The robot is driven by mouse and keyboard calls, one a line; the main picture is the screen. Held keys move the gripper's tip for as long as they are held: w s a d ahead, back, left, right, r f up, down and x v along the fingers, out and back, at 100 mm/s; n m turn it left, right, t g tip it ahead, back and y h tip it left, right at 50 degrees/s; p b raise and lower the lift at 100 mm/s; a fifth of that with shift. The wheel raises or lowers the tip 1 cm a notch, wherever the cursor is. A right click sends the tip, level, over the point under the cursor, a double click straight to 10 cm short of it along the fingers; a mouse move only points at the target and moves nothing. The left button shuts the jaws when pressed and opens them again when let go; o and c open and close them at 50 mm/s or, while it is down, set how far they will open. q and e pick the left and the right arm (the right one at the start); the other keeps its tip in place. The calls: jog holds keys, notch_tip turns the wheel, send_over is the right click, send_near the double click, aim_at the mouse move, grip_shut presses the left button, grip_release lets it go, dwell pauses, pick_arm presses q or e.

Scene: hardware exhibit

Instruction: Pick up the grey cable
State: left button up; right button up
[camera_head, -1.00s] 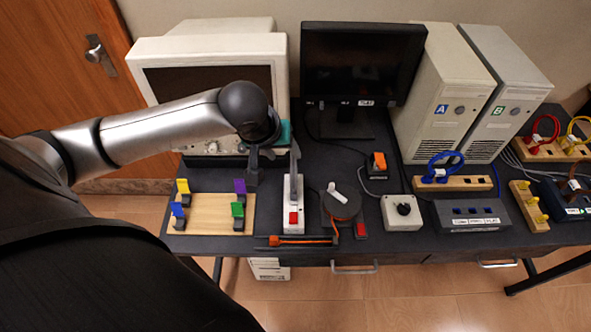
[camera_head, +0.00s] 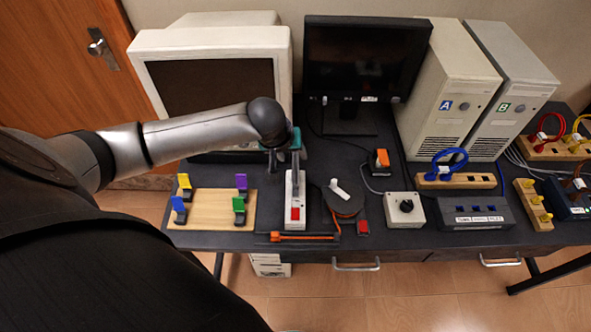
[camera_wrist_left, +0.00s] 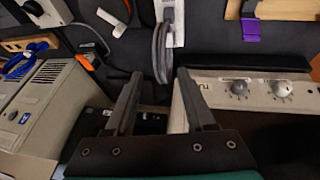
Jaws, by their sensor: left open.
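The grey cable (camera_wrist_left: 161,48) shows as an upright loop in the left wrist view, attached to a white power strip (camera_wrist_left: 178,22). In the head view the strip (camera_head: 295,212) has a red switch and stands near the middle of the table, and the loop is largely masked by my gripper. My left gripper (camera_wrist_left: 159,74) is open and empty. Its fingertips sit on either side of the loop's line, just short of it in the wrist view. In the head view the gripper (camera_head: 281,160) is by the strip's far end. My right gripper is in no frame.
A beige monitor (camera_head: 150,90) stands close behind the gripper. A wooden board (camera_head: 222,208) with coloured clips lies left of the strip. A dark reel (camera_head: 343,200) with a white handle is on its right. An orange-handled tool (camera_head: 300,237) lies in front.

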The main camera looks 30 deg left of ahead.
aim_at(295, 159)
pick_arm(q)
jog(key=shift+x, duration=2.55)
grip_shut()
